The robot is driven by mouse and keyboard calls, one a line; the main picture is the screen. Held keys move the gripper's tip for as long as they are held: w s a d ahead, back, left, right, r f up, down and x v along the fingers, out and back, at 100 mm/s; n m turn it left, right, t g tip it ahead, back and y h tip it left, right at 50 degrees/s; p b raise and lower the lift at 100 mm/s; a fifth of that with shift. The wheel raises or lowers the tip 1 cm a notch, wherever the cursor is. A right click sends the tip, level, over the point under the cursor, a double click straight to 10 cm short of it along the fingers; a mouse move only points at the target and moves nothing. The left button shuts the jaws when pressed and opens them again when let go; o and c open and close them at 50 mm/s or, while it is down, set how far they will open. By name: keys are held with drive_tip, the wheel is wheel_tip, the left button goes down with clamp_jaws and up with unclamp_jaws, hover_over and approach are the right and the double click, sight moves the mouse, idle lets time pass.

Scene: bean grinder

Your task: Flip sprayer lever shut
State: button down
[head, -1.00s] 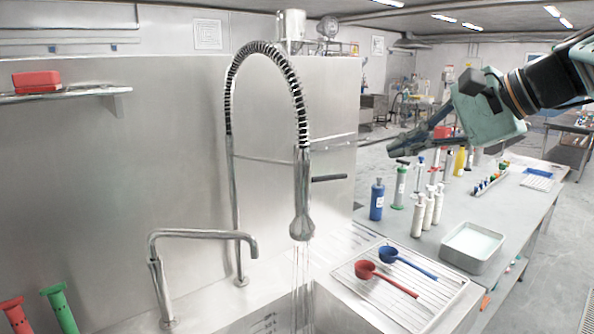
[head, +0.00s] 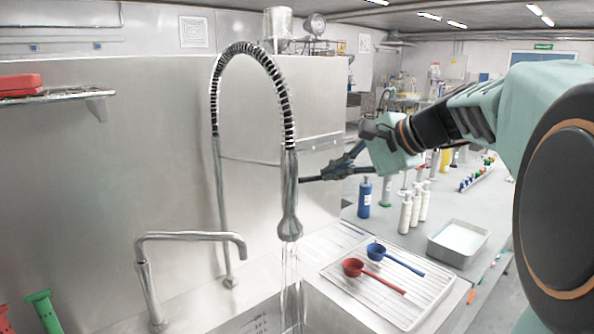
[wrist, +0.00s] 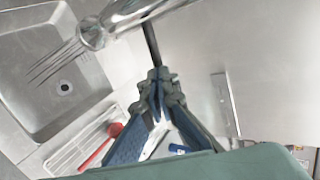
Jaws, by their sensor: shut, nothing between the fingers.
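The sprayer (head: 290,210) hangs upright from a coiled spring hose over the sink, with thin streams of water falling from its head. Its lever (head: 308,180) is a thin dark rod that sticks out to the right, nearly level. My gripper (head: 328,175) is shut and empty at the lever's outer end. In the wrist view the lever (wrist: 151,42) runs from the chrome sprayer (wrist: 125,14) down to the fingertips (wrist: 157,80). The tips overlap the lever's end in both views, so I cannot tell whether they touch it.
A second, bent faucet (head: 190,238) stands to the left. A drying rack (head: 390,290) with a red ladle (head: 355,268) and a blue ladle (head: 378,252) lies below right. Bottles and a grey tray (head: 432,252) stand on the counter behind. The sink basin (wrist: 50,80) is empty.

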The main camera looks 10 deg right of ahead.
drive_tip(key=shift+w+a+f, duration=0.1)
drive_tip(key=shift+a+f, duration=0.05)
drive_tip(key=shift+f+m+g+y+p, duration=0.4)
drive_tip(key=shift+f+m+y+p, duration=0.1)
drive_tip(key=shift+f+y+p, duration=0.1)
idle(0.7)
drive_tip(key=f+m+y+p, duration=0.1)
drive_tip(key=f+m+y, duration=0.1)
drive_tip(key=f+m+g+y+p, duration=0.1)
drive_tip(key=shift+s+a+f+p, duration=0.1)
drive_tip(key=shift+s+a+p, duration=0.1)
drive_tip(key=shift+a+p, duration=0.1)
idle(0.4)
drive_tip(key=shift+r+p, duration=0.7)
drive_tip(key=shift+r, duration=0.15)
